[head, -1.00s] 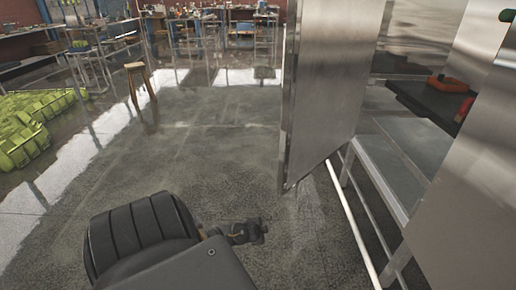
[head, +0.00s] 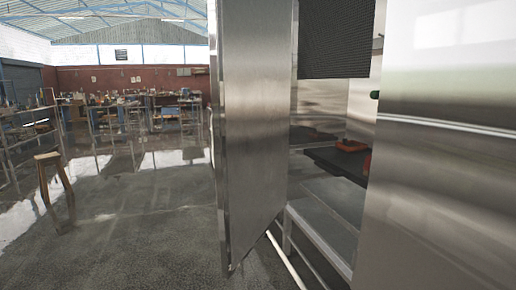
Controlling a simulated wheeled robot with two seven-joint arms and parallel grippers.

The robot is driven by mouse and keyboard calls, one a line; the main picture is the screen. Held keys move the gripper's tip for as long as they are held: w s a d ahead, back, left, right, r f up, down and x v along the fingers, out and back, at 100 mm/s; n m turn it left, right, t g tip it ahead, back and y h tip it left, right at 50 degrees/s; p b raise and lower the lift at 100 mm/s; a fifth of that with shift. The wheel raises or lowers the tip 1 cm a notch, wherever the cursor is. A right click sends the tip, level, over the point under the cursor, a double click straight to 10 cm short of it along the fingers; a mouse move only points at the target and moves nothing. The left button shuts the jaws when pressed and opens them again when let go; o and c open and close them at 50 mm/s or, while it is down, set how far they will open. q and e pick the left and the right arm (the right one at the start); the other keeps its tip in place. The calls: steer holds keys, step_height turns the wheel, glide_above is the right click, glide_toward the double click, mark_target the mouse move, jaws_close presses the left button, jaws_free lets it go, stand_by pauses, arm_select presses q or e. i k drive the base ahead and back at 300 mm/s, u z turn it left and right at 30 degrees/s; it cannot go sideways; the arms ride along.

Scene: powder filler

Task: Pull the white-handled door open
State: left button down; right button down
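The metal door (head: 255,130) is a tall brushed-steel panel, and it stands swung open from the steel cabinet. Its free edge points toward the left and its lower corner hangs above the floor. No white handle shows on the side of the door that I see. The cabinet opening shows to the right of the door, with a dark shelf (head: 338,161) and a red-orange part on it. Neither of my grippers is in the head view.
A steel cabinet panel (head: 440,190) fills the right side. A low metal frame (head: 315,235) runs below the opening. A wooden stool (head: 52,180) stands at the left. Cluttered workbenches (head: 175,112) line the back. The floor (head: 135,235) left of the door is clear.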

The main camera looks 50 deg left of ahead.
mark_target(250, 41)
steer(key=z, duration=0.35)
steer(key=k, duration=0.4)
steer(key=z, duration=0.45)
steer(key=i, duration=0.75)
steer(key=u, duration=1.05)
steer(key=i, duration=0.65)
steer(key=u, duration=0.75)
